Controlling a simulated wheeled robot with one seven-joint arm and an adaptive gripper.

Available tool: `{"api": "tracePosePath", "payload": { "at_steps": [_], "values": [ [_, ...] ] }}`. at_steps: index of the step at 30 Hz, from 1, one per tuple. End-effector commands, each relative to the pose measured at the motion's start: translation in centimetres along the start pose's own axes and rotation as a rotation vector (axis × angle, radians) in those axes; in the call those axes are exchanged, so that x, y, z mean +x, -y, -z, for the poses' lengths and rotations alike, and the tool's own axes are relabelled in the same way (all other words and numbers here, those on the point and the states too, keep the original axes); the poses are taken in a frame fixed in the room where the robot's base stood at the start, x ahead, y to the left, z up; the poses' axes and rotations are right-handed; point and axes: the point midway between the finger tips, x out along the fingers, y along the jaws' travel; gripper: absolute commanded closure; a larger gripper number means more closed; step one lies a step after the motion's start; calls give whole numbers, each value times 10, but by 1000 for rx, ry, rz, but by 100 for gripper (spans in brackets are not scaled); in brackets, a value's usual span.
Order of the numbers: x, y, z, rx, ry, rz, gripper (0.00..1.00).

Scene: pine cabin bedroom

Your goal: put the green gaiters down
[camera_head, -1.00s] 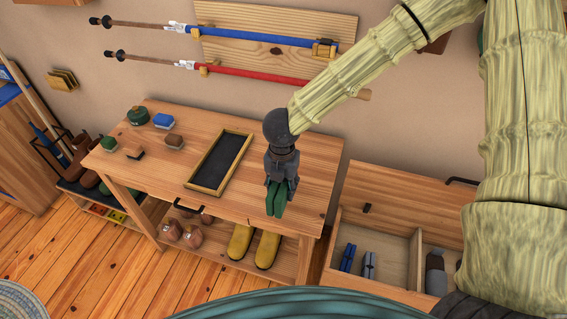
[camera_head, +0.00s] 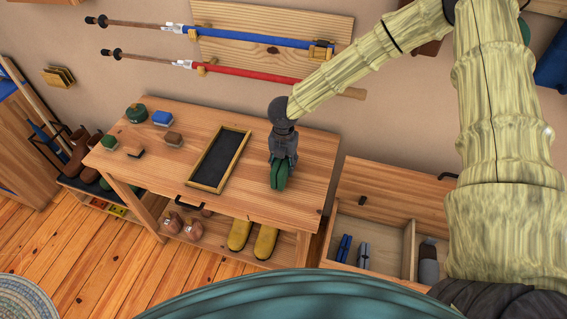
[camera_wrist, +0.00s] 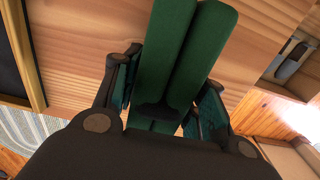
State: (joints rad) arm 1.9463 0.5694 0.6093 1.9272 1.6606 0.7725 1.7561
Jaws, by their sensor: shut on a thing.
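The green gaiters (camera_head: 279,177) are a pair of long dark green pieces lying side by side in my gripper (camera_head: 281,166). My gripper is shut on them, over the right part of the wooden bench top (camera_head: 312,170), to the right of the black tray. In the wrist view the gaiters (camera_wrist: 188,60) stretch away between the two fingers (camera_wrist: 165,95), with wood grain behind them. I cannot tell whether their lower end touches the bench top.
A wood-framed black tray (camera_head: 219,160) lies mid-bench. Several brushes and a green tin (camera_head: 136,113) stand at the left. Yellow boots (camera_head: 265,242) are on the shelf below. An open drawer (camera_head: 346,228) with blue and grey items is at the right. Bench top right of my gripper is bare.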

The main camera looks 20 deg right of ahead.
Motion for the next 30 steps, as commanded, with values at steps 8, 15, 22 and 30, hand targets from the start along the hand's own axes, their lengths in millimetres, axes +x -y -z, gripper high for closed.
{"api": "tracePosePath", "payload": {
  "at_steps": [8, 15, 22, 30],
  "values": [
    [11, 0, 0, 1, 1, -1, 88],
    [14, 0, 0, 0, 1, -1, 88],
    [14, 0, 0, 0, 1, 0, 37],
    [12, 0, 0, 1, 1, -1, 37]
  ]
}}
